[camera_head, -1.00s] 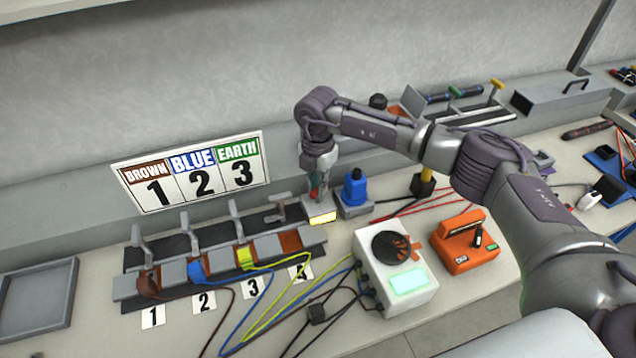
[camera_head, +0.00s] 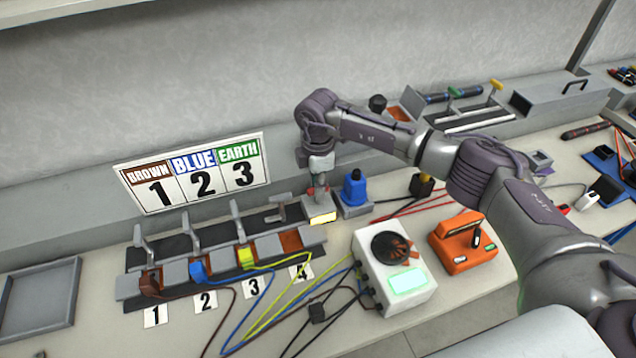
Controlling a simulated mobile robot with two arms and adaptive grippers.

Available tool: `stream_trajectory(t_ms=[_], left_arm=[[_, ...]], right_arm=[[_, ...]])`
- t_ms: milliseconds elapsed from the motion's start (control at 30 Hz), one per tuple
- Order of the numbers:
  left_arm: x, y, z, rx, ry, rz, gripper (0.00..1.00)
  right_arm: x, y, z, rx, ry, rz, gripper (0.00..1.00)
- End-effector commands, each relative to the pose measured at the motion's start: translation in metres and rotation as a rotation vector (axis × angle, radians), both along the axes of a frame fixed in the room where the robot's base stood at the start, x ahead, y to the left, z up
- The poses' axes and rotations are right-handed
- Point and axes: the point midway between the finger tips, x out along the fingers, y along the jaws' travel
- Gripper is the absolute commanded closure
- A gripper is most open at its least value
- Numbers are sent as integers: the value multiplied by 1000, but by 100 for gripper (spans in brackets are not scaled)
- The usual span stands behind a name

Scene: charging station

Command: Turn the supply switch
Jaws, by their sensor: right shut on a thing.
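The supply switch (camera_head: 321,217) is a small grey box with a lit yellow front panel, right of the row of numbered clamps. A bit of red shows on top of it. My right gripper (camera_head: 319,194) points down onto the top of this box. It is shut on the switch's knob, which the fingers mostly hide, so I cannot tell its exact angle. My left gripper is not in view.
A blue switch unit (camera_head: 355,188) stands close on the right of the supply switch. A white meter box (camera_head: 392,272) and an orange device (camera_head: 462,243) stand in front. A grey lever (camera_head: 282,207) is close on the left. Coloured cables cross the bench front.

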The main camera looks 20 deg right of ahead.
Motion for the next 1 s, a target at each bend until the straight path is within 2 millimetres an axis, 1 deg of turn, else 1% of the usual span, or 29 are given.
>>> stream_trajectory(t_ms=[433, 467, 500, 600, 867, 1000], left_arm=[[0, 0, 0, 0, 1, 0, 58], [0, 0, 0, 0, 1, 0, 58], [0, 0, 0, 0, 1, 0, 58], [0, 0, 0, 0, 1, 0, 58], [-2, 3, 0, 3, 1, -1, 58], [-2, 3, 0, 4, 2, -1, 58]], right_arm=[[2, -1, 2, -1, -6, -13, 100], [2, -1, 2, -1, -5, -13, 80], [2, -1, 2, -1, -5, -13, 74], [1, -1, 2, -1, -4, -12, 58], [1, 0, 1, 0, -2, -10, 58], [1, 0, 9, -1, -3, -10, 58]])
